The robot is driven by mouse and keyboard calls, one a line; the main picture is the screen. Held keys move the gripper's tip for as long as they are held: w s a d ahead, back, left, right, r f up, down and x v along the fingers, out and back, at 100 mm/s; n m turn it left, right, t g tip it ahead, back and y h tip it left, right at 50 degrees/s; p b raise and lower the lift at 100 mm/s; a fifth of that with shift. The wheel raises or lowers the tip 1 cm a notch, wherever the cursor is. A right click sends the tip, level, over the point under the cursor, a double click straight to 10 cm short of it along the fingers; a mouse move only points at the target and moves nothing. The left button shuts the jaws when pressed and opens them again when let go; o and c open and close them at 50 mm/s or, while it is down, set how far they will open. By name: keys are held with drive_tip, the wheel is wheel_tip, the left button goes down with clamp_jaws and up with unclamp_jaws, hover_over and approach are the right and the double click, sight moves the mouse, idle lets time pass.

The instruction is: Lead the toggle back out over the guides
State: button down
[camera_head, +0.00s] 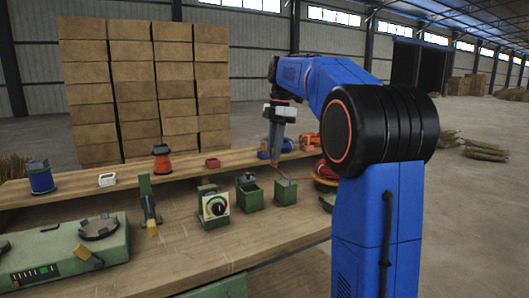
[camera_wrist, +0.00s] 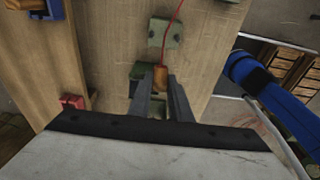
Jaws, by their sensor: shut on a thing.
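The toggle (camera_wrist: 160,77) is a small tan wooden piece between the fingertips of my gripper (camera_wrist: 160,88), which is shut on it. A red cord (camera_wrist: 178,10) runs from the toggle past a green guide block (camera_wrist: 165,33) and out of the top of the wrist view. Another green block (camera_wrist: 138,71) lies beside and partly behind the fingers. In the head view my gripper (camera_head: 274,160) points down above the bench near two green blocks (camera_head: 249,196) (camera_head: 285,194). The red cord shows near its tip; the toggle is too small to make out there.
A dial box (camera_head: 214,207) and a green lever stand (camera_head: 149,200) are left of the blocks. A green machine (camera_head: 45,253) fills the front left. The raised shelf holds a blue spool (camera_head: 40,178), an orange spool (camera_head: 162,160) and a red box (camera_head: 213,163). The front middle bench is clear.

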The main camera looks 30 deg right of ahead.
drive_tip(key=d, duration=1)
drive_tip(key=shift+d, duration=0.15)
